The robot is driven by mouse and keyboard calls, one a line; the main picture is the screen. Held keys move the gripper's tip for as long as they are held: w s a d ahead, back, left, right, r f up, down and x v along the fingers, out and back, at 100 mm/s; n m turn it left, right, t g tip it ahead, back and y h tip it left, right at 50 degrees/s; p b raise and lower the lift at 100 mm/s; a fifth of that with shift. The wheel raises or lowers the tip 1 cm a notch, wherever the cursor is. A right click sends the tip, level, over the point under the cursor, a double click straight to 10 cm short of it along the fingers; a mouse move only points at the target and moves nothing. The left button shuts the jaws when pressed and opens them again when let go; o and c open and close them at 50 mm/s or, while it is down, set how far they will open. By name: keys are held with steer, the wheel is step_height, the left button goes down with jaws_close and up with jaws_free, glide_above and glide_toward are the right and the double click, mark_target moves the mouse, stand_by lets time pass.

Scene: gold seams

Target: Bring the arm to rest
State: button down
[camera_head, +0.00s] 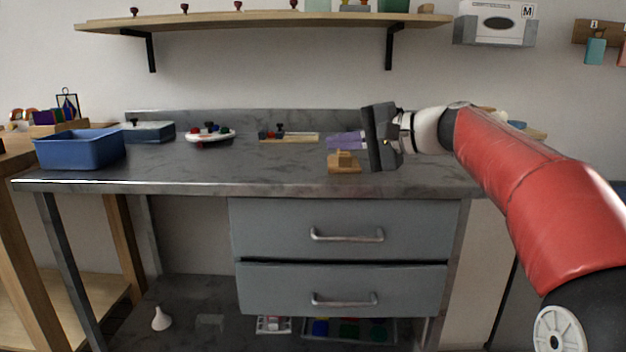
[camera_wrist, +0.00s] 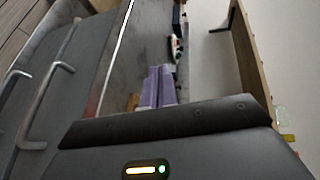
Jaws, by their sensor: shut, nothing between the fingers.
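My gripper (camera_head: 372,137) is at the end of my red and white arm, above the right part of the grey worktop. In the head view it is a dark block seen from the side, pointing left. It is shut with nothing held. In the wrist view its dark body (camera_wrist: 170,125) fills the bottom, with a small light strip on it. A small wooden block piece (camera_head: 343,163) stands on the worktop just below and left of the gripper. A purple item (camera_head: 345,140) lies behind it and also shows in the wrist view (camera_wrist: 157,86).
The grey worktop (camera_head: 285,180) has two drawers under it, both closed. A blue bin (camera_head: 80,150) stands at its left end. A white dish (camera_head: 210,137) and a wooden board (camera_head: 290,138) lie at the back. A wooden shelf (camera_head: 265,22) hangs above.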

steer(key=s+a+f+n+g+h+p, duration=0.1)
steer(key=s+a+f+n+h+p, duration=0.15)
steer(key=s+f+h, duration=0.55)
steer(key=s+d+f+n+h+p, duration=0.1)
steer(key=s+d+f, duration=0.3)
steer(key=s, duration=0.3)
steer(key=s+d+f+n+h+p, duration=0.1)
steer(key=s+d+f, duration=0.3)
steer(key=s, duration=0.4)
steer(key=s+d+f+n+h+p, duration=0.1)
steer(key=s+d+f+h+p, duration=0.1)
steer(key=s, duration=0.5)
step_height(320, 180, down, 3)
steer(key=d+h, duration=0.1)
steer(key=d, duration=0.1)
steer(key=shift+s+d+f+g+p, duration=0.2)
steer(key=shift+s+d+g+p, duration=0.1)
steer(key=shift+s+g+p, duration=0.1)
